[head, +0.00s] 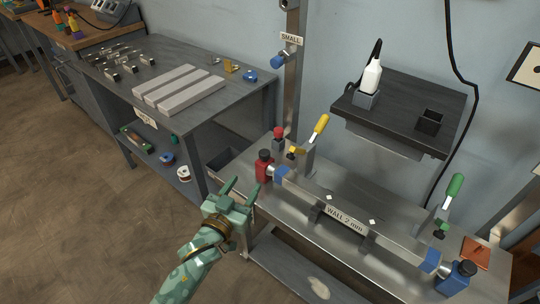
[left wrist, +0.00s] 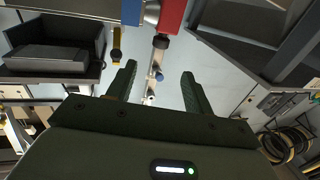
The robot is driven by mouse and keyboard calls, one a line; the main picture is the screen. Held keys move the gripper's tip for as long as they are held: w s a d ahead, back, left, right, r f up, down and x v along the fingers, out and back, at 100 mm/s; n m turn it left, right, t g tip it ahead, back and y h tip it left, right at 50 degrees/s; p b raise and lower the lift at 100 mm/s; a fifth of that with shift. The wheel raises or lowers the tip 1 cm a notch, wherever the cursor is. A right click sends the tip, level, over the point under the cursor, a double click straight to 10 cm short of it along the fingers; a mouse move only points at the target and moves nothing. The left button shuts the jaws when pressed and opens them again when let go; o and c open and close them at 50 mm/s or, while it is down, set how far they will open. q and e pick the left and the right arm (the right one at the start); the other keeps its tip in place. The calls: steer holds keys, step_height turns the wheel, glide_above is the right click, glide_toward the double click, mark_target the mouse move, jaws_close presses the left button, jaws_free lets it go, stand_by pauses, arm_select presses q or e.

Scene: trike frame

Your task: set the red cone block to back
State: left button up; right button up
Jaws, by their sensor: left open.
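The red cone block (head: 264,168) has a black knob on top and stands at the left end of the metal fixture bench. Its right side meets the blue-collared end of a grey tube (head: 318,202) labelled "WALL 2 mm". My left gripper (head: 242,189) is open and empty, to the left and front of the red block, apart from it. In the left wrist view a red block (left wrist: 172,16) shows at the top, beyond the open fingers (left wrist: 158,74). A blue block (head: 458,278) with a dark knob stands at the tube's right end. My right gripper is not in view.
A yellow-handled clamp (head: 318,130) and a red-knobbed post (head: 278,138) stand behind the red block. A green-handled clamp (head: 450,195) stands near the right end. A dark shelf (head: 400,105) hangs behind. A side table (head: 235,95) with grey bars stands at left.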

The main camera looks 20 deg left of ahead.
mark_target(262, 159)
arm_select(q)
steer(key=w+b, duration=0.1)
steer(key=w, duration=0.3)
steer(key=w+b, duration=0.2)
steer(key=w, duration=0.2)
steer(key=w+d+b, duration=0.1)
steer(key=w+b, duration=0.1)
steer(key=w, duration=0.3)
steer(key=shift+f, duration=0.35)
steer(key=shift+w+r, duration=0.2)
steer(key=shift+w, duration=0.3)
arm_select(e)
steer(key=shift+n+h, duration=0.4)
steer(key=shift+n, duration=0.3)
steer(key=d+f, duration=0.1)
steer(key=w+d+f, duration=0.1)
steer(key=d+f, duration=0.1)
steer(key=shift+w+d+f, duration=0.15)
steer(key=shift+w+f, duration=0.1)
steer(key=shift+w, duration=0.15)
